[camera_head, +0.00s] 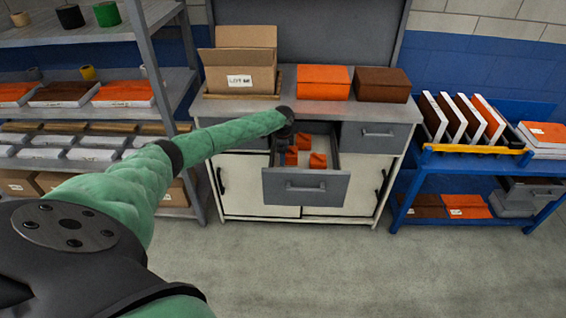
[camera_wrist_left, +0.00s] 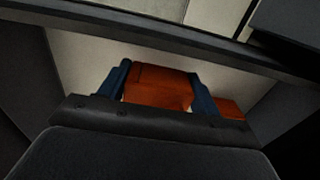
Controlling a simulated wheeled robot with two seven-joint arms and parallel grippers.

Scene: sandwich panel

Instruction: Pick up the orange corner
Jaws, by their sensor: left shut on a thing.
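The open middle drawer (camera_head: 306,187) of the workbench holds a few orange corners (camera_head: 318,161). My left gripper (camera_head: 289,140) reaches into this drawer from above. In the left wrist view, my left gripper (camera_wrist_left: 160,96) has its two blue-tipped fingers on either side of an orange corner (camera_wrist_left: 158,82) and is shut on it. Another orange corner (camera_wrist_left: 228,108) lies just to the right of the fingers in that view. The lower part of the held corner is hidden by the gripper body. My right gripper is not in view.
On the benchtop stand an open cardboard box (camera_head: 241,62), an orange box (camera_head: 323,80) and a brown box (camera_head: 382,84). A grey shelf (camera_head: 165,75) is at the left. A blue rack (camera_head: 470,165) with panels is at the right. The floor in front is clear.

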